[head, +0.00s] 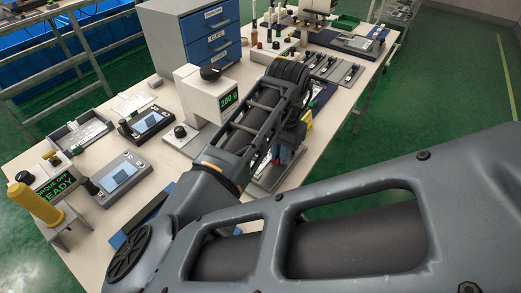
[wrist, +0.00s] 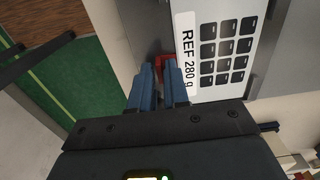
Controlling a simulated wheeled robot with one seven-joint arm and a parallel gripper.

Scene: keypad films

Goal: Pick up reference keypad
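The reference keypad (wrist: 228,50) shows in the wrist view as a white plate with rows of dark keys and the label "REF 280 g". It lies over a grey surface. My gripper (wrist: 160,75) has its two blue fingers close together at the plate's labelled edge. A red part (wrist: 158,62) shows at the fingertips and in the narrow gap between them. Whether the fingers press on it is not clear. In the head view my arm hides most of the gripper and keypad; a bit of red (head: 283,156) shows beside the arm.
A scale reading 280 g (head: 226,101) stands close left of my arm on the bench (head: 165,168). Behind are a blue drawer cabinet (head: 207,38) and several keypad parts in a row (head: 330,68). Small devices (head: 122,175) and a yellow-handled tool (head: 38,205) stand at left.

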